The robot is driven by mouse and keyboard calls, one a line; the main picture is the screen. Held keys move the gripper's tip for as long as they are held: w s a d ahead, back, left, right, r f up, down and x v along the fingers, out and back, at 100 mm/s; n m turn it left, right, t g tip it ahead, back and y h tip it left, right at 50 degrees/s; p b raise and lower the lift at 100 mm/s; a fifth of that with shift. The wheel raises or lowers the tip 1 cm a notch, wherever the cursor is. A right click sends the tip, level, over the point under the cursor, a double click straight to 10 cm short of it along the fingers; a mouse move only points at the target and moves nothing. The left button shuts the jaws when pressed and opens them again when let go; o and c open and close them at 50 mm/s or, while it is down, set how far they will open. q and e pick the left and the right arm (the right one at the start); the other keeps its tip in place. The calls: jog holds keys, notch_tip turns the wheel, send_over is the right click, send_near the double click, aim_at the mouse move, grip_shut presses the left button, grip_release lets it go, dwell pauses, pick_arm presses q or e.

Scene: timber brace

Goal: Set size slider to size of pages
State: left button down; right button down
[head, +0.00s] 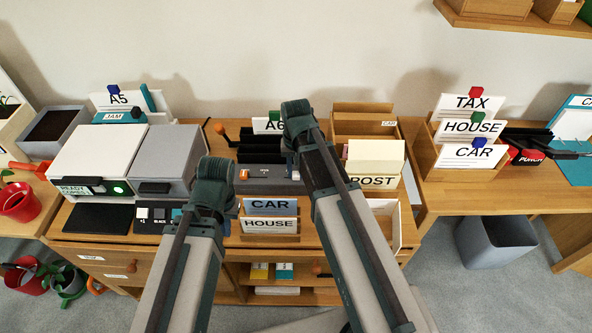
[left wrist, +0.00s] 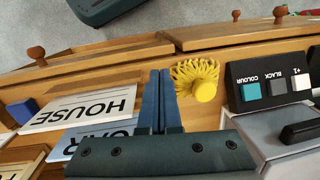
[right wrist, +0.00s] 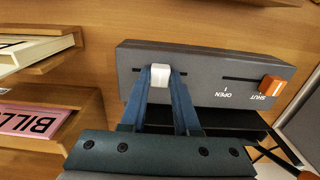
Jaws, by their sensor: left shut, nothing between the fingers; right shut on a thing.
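A grey machine (right wrist: 206,72) has two slots in its face. A white slider knob (right wrist: 160,76) stands in one slot, and my right gripper (right wrist: 160,82) is shut on it. An orange knob (right wrist: 272,86) sits at the SHUT end of the other slot, marked OPEN and SHUT. My left gripper (left wrist: 160,92) is shut and empty, above the desk beside a yellow bristly thing (left wrist: 196,76).
The copier (head: 95,165) and its button panel (head: 157,214) stand left of the machine. CAR and HOUSE cards (head: 270,217) stand in front of it. A POST box (head: 374,158) is at right. A BILL card (right wrist: 38,120) shows in the right wrist view.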

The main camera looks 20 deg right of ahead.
aim_at(286, 178)
dwell(0.9)
jog(key=a, duration=0.1)
jog(key=w+a, duration=0.1)
jog(key=shift+a, duration=0.4)
jog(key=shift+s, duration=0.1)
jog(key=c, duration=1.1)
grip_release()
jog(key=o, duration=0.5)
jog(key=shift+a, duration=0.1)
jog(key=shift+c, duration=0.2)
